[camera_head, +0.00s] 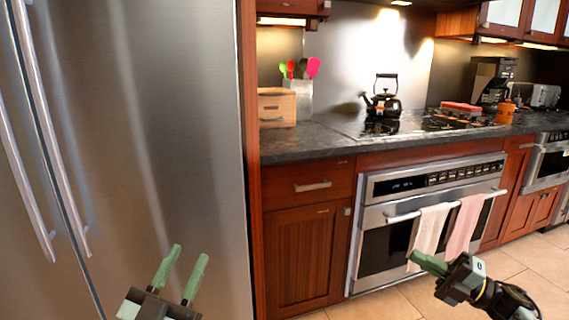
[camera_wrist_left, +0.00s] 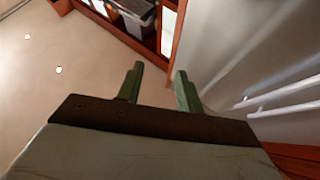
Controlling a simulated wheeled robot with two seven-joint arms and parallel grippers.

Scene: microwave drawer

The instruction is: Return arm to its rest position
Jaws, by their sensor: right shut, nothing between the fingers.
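My left gripper (camera_head: 182,272) is at the bottom left of the head view, in front of the steel fridge. Its two green fingers stand apart with nothing between them. They also show apart and empty in the left wrist view (camera_wrist_left: 157,82). My right gripper (camera_head: 418,258) is at the lower right of the head view, in front of the oven and its towels. Its green fingers are together and hold nothing.
The steel fridge (camera_head: 175,130) fills the left. A wooden drawer (camera_head: 308,185) and an oven (camera_head: 385,240) with two hanging towels stand under the dark counter (camera_head: 290,142). A kettle (camera_head: 381,102) is on the stove. The tiled floor (camera_head: 535,265) is open at the right.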

